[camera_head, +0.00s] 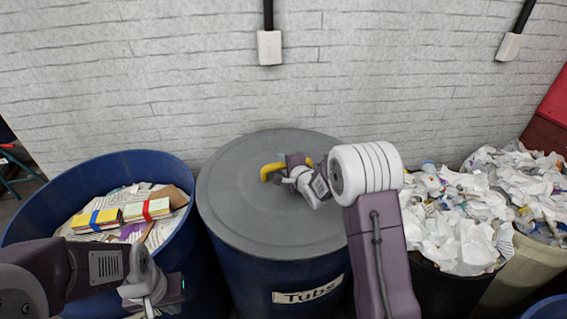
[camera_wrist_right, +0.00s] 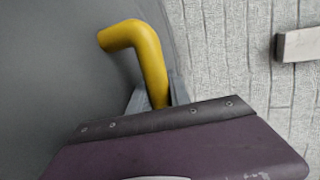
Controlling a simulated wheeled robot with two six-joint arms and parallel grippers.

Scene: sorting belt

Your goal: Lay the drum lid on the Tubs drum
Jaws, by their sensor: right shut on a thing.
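The Tubs drum (camera_head: 265,280) is a blue drum with a "Tubs" label, in the middle of the head view. The grey drum lid (camera_head: 240,215) lies over its top and looks level; I cannot tell whether it rests fully on the rim. The lid has a yellow handle (camera_head: 272,171), which also shows in the right wrist view (camera_wrist_right: 148,60). My right gripper (camera_head: 283,172) is shut on the handle, with its fingers at the handle's lower leg in the wrist view. My left gripper (camera_head: 150,300) is at the bottom left, beside the drum; its fingertips are not clear.
An open blue drum (camera_head: 185,225) with paper and bundled cards stands at the left. Containers heaped with white crumpled waste (camera_head: 455,225) stand at the right. A white brick wall (camera_head: 180,70) with socket boxes (camera_head: 269,47) is close behind the drums.

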